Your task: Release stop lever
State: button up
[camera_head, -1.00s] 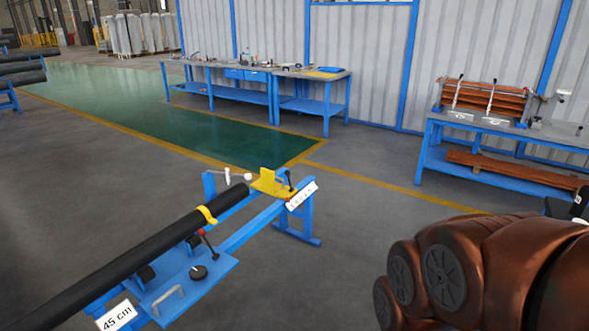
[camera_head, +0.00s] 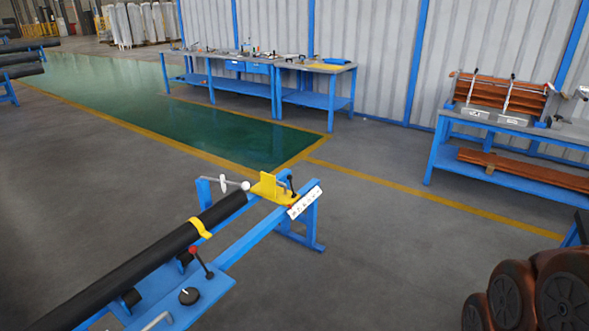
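A blue pipe stand holds a long black pipe (camera_head: 140,262) lying on its rollers. A yellow stop plate (camera_head: 268,187) stands just beyond the pipe's far end. A small black-handled lever (camera_head: 291,184) sits upright beside the plate, next to a white scale label (camera_head: 305,201).
A yellow band (camera_head: 201,228) wraps the pipe. A blue workbench (camera_head: 500,125) with clamps and brown stock stands at the right, and further benches (camera_head: 280,75) line the back wall. The grey floor between the stand and the benches is clear.

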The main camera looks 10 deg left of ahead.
aim_at(289, 177)
jog(key=u, duration=0.2)
jog(key=i, duration=2.35)
jog(key=u, duration=1)
jog(key=i, duration=0.55)
jog(key=u, duration=0.5)
